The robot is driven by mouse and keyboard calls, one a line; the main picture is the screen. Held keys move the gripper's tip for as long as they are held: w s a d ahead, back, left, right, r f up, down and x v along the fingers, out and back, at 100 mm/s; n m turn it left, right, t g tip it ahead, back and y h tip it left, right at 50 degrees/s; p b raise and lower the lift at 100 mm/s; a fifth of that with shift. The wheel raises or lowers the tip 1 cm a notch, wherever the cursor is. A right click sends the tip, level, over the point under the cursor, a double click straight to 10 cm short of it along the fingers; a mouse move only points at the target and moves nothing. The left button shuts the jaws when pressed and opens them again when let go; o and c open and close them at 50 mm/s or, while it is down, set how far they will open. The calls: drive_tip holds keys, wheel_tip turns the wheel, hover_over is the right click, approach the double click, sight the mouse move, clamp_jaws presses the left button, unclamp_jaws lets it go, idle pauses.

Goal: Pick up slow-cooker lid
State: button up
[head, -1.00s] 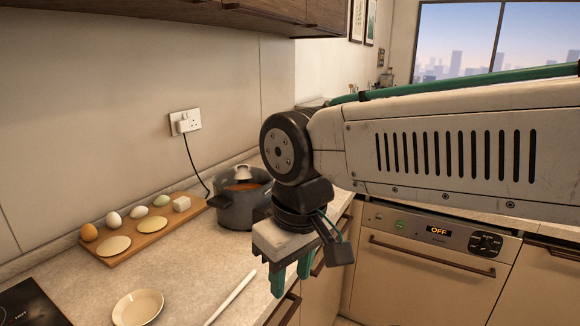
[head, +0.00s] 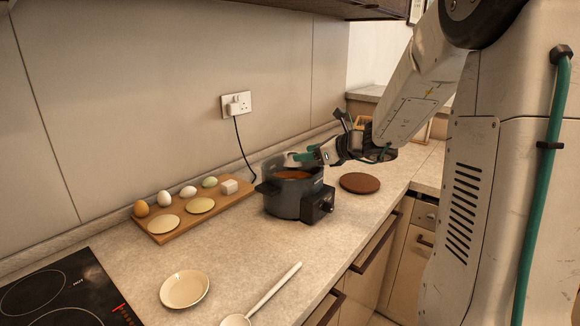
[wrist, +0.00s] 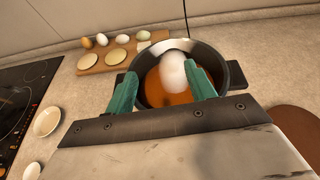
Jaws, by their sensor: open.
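The slow cooker (head: 285,203) is a dark pot with a control box on its front, standing on the counter with orange-brown food inside. Its clear lid (wrist: 172,72) appears to rest on top; the pale rounded knob shows in the wrist view. My gripper (head: 306,156) is at the top of the cooker, reaching in from the right. In the wrist view its green fingers (wrist: 161,76) are apart, one on each side of the knob. I cannot tell whether either finger touches it. In the head view the fingers partly hide the knob.
A wooden board (head: 183,229) with eggs and flat rounds lies left of the cooker. A brown round mat (head: 360,183) lies to its right. A plate (head: 184,290), a ladle (head: 268,297) and a black hob (head: 65,295) are nearer. A power cord runs to the wall socket (head: 236,104).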

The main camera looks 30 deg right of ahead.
sight(292, 154)
drive_tip(key=shift+w+d+f+m+h, duration=0.2)
drive_tip(key=shift+w+f+m, duration=0.1)
drive_tip(key=shift+w, duration=0.35)
drive_tip(key=shift+w+d+f+m+h, duration=0.1)
drive_tip(key=shift+w+d+f+m, duration=0.15)
drive_tip(key=shift+w, duration=0.35)
drive_tip(key=x, duration=0.5)
drive_tip(key=shift+w+a+f, duration=0.15)
drive_tip(key=shift+w+f, duration=0.1)
drive_tip(key=c, duration=1.2)
